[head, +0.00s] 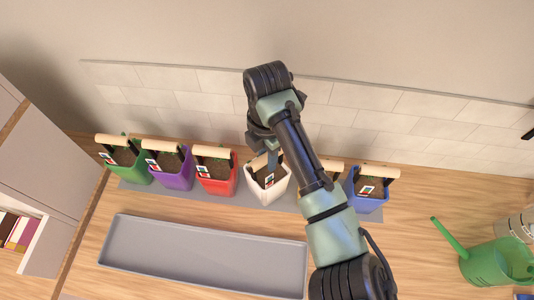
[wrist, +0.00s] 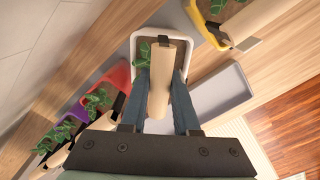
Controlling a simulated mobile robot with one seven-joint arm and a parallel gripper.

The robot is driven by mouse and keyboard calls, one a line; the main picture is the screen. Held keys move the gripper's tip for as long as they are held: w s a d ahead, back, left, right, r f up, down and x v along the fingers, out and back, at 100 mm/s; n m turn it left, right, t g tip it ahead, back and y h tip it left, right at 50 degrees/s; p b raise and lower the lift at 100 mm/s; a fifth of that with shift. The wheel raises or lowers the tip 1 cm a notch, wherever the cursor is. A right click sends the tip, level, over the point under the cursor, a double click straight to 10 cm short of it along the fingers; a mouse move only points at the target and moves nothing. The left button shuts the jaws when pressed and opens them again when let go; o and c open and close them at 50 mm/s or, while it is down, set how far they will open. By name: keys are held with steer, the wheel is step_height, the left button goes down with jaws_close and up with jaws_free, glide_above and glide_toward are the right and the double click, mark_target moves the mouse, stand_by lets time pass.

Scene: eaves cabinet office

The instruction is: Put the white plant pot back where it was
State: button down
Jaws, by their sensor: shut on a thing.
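The white plant pot (head: 267,190) is in the row of coloured pots, between the red pot (head: 217,180) and a pot mostly hidden by my arm. It holds dark soil, a small green plant and a pale wooden handle. My gripper (head: 268,153) is above it, its fingers reaching down to the handle. In the wrist view my gripper (wrist: 163,82) is shut on the handle (wrist: 160,90), one finger on each side, with the white pot's rim (wrist: 134,50) around them. I cannot tell whether the pot's base touches the grey mat (head: 230,198).
The purple pot (head: 169,172) and green pot (head: 128,168) are left of the red one, the blue pot (head: 367,197) right. The wrist view shows a yellow pot (wrist: 204,25) beside the white one. An empty grey tray (head: 200,255) lies in front. A green watering can (head: 490,264) stands right.

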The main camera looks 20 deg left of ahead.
steer(key=c, duration=1)
jaws_free()
steer(key=shift+f, duration=0.1)
steer(key=shift+c, duration=0.2)
steer(key=o, duration=0.4)
step_height(320, 180, up, 12)
steer(key=shift+r+b, duration=0.15)
steer(key=shift+b, duration=0.5)
